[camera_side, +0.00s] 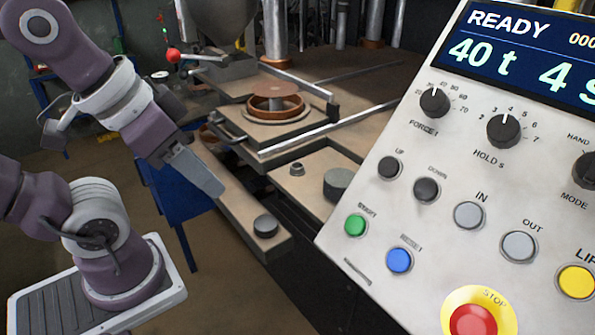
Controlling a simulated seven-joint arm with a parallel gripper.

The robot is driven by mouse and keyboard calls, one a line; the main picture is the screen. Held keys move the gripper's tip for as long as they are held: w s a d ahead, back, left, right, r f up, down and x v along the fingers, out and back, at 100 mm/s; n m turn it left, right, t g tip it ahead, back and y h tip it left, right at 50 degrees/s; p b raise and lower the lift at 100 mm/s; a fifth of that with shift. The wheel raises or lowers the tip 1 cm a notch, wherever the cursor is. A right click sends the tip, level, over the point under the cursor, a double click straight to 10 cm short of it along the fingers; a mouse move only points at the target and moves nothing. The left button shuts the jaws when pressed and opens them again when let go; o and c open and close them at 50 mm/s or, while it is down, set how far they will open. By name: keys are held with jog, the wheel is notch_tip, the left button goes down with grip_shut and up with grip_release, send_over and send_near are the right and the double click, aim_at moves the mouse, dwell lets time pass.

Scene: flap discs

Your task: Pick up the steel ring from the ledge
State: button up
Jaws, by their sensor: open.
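A small grey metal piece (297,168) on the tan ledge (290,187) looks like the steel ring, but it is too small to make out its hole clearly. It sits left of a larger dark grey cylinder (338,184). My gripper (215,188) is left of the small piece and apart from it, its grey fingers slanting down to the right over the long tan beam. The fingers overlap from this side, so the gap between them is hidden. My gripper is open, and nothing shows in it.
A dark round puck (265,226) stands near the beam's front end. Behind, a brown ring (275,98) sits on a round plate on the press bed. A bright metal rail (325,128) crosses behind the ledge. The control panel (450,180) fills the right foreground.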

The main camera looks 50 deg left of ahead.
dwell(0.3)
jog(key=shift+o, duration=0.6)
jog(key=w+a+f+g, duration=0.1)
jog(key=w+a+g, duration=0.2)
jog(key=w, duration=0.8)
jog(key=w+a+f+g, duration=0.2)
jog(key=w+a+g, duration=0.1)
jog(key=w, duration=0.7)
jog(key=shift+d+f, duration=0.15)
jog(key=shift+f, duration=1.45)
jog(key=shift+d+f, duration=0.1)
jog(key=shift+f, duration=1.5)
grip_shut()
